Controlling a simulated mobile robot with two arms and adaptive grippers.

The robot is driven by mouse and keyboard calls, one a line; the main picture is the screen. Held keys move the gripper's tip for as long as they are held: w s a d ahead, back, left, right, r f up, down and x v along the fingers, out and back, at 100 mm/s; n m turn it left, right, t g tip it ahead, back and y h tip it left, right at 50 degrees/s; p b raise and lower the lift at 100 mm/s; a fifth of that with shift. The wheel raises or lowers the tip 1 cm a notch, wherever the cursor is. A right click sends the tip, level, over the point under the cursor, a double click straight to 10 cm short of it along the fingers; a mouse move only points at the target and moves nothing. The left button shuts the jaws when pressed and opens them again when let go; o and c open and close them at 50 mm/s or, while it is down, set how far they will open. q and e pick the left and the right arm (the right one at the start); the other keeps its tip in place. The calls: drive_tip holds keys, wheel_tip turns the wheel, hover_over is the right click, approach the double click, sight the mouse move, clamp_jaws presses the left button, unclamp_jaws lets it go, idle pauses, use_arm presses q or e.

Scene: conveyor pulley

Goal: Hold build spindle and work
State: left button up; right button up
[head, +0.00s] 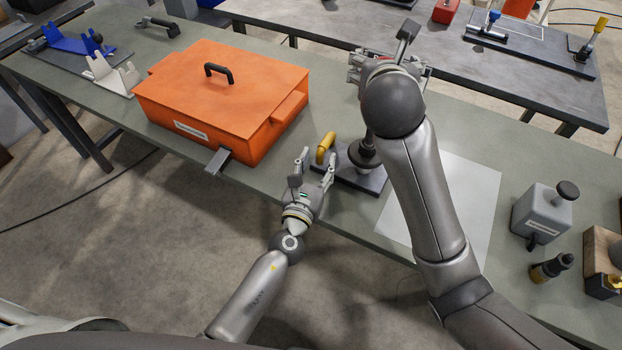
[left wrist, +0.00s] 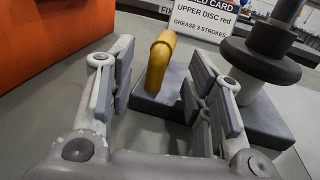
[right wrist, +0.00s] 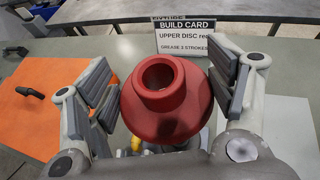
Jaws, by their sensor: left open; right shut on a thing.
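The build spindle stands on a dark base plate (head: 350,174), with a grey flange and post (head: 364,156) and an upright yellow handle (head: 326,147). In the left wrist view the yellow handle (left wrist: 158,62) stands just beyond and between my open left fingers (left wrist: 162,75), with no clear contact. My left gripper (head: 316,165) is at the table's near edge in the head view. My right gripper (right wrist: 160,80) is shut on a red disc (right wrist: 190,110) with a hollow hub facing the camera. In the head view my right arm hides this disc.
A build card (right wrist: 185,36) reads "UPPER DISC red, GREASE 3 STROKES". A large orange box (head: 215,95) stands left of the spindle. A white sheet (head: 475,195), grey knobbed block (head: 540,213) and dark bottle (head: 550,268) are at right. Blue (head: 68,40) and white (head: 110,77) cradles stand far left.

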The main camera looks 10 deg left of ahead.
sight(320, 157)
use_arm(q)
drive_tip(key=shift+w+d, duration=0.15)
drive_tip(key=shift+w, duration=1.55)
drive_tip(key=shift+c, duration=0.3)
clamp_jaws()
drive_tip(key=shift+r, duration=0.1)
drive_tip(key=c, duration=0.8)
unclamp_jaws()
drive_tip(key=shift+o, duration=0.4)
clamp_jaws()
